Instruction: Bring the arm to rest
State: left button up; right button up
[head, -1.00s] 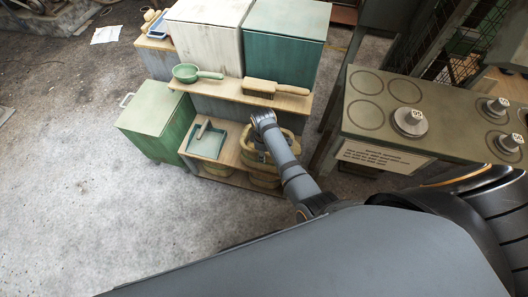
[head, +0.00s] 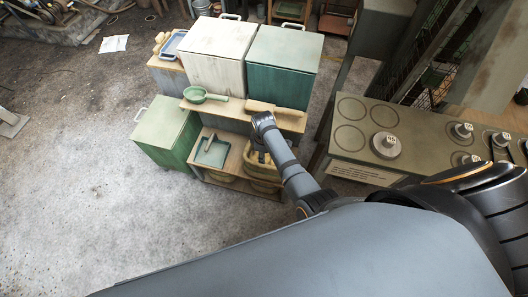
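One of my arms (head: 297,182) shows in the head view, a grey jointed arm rising from behind my body. Its bent end (head: 263,121) is in front of the wooden shelf, by the brush. A dark part hangs below this bend, but no gripper fingers can be made out. I cannot tell which arm this is. No held object shows.
A low wooden shelf (head: 229,104) carries a green ladle (head: 204,95) and a brush (head: 262,106). Below are a green dustpan (head: 212,152) and baskets. Green (head: 166,130), white (head: 222,55) and teal (head: 283,66) boxes stand around. A bench with round plates (head: 350,110) is at right.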

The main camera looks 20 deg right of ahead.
dwell(0.6)
jog(key=s+d+r+m+t, duration=0.2)
jog(key=s+d+r+m, duration=0.45)
jog(key=s+d, duration=0.2)
jog(key=s+r+m+t, duration=0.1)
jog(key=s+r+m, duration=0.3)
jog(key=s+r, duration=0.55)
jog(key=s+d+f+g, duration=0.1)
jog(key=d+f, duration=0.2)
jog(key=f, duration=2)
jog(key=s+d+f+g+p, duration=0.1)
jog(key=s+f, duration=1.5)
jog(key=s, duration=0.2)
jog(key=shift+s+d+f+h, duration=0.15)
jog(key=shift+s+f+h, duration=0.15)
jog(key=shift+s, duration=0.1)
